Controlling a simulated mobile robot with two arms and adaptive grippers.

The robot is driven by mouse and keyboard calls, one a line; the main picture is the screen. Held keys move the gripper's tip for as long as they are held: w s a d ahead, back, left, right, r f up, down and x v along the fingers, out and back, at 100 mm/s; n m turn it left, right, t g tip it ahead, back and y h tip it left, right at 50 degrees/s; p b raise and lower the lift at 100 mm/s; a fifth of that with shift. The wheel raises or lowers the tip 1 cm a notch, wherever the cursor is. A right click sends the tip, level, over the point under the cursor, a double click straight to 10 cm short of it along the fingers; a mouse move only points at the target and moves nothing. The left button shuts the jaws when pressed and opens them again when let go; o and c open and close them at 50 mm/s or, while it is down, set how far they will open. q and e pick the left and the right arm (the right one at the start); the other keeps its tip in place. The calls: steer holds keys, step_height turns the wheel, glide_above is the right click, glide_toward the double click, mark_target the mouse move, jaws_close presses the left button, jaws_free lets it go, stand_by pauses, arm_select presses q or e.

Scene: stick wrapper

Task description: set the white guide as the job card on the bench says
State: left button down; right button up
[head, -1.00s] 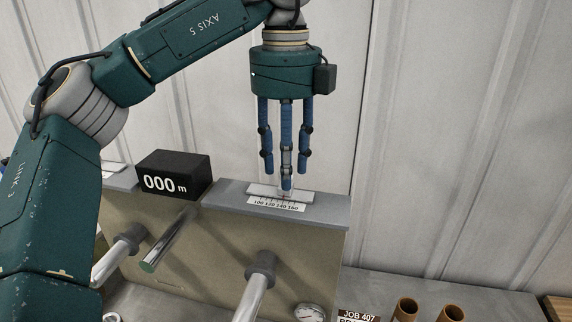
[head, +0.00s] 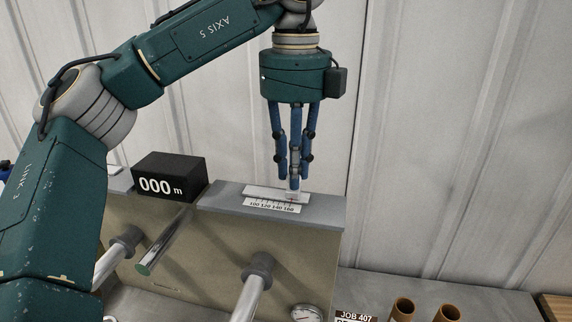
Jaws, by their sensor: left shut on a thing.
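The white guide (head: 293,196) is a small white block on a pale slide plate (head: 262,191) on top of the machine's grey ledge. It stands at the right end of the scale strip (head: 270,205), which reads 100 120 140 160, near the 160 mark. My left gripper (head: 293,185) points straight down with its blue fingers drawn together, shut on the guide; the fingertips partly hide it. The job card (head: 356,316) shows "JOB 407" at the bottom edge; the text below is cut off. My right gripper is out of view.
A black display (head: 168,177) reading "000 m" stands left of the scale. Metal rollers (head: 250,296) stick out from the machine's front. A round dial (head: 305,313) and brown tubes (head: 403,309) are at the lower right. The wall is close behind the ledge.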

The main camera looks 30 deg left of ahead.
arm_select(q)
steer(key=c, duration=1.6)
jaws_free()
steer(key=shift+a, duration=0.1)
steer(key=shift+r, duration=0.1)
step_height(320, 180, up, 12)
steer(key=shift+f, duration=0.1)
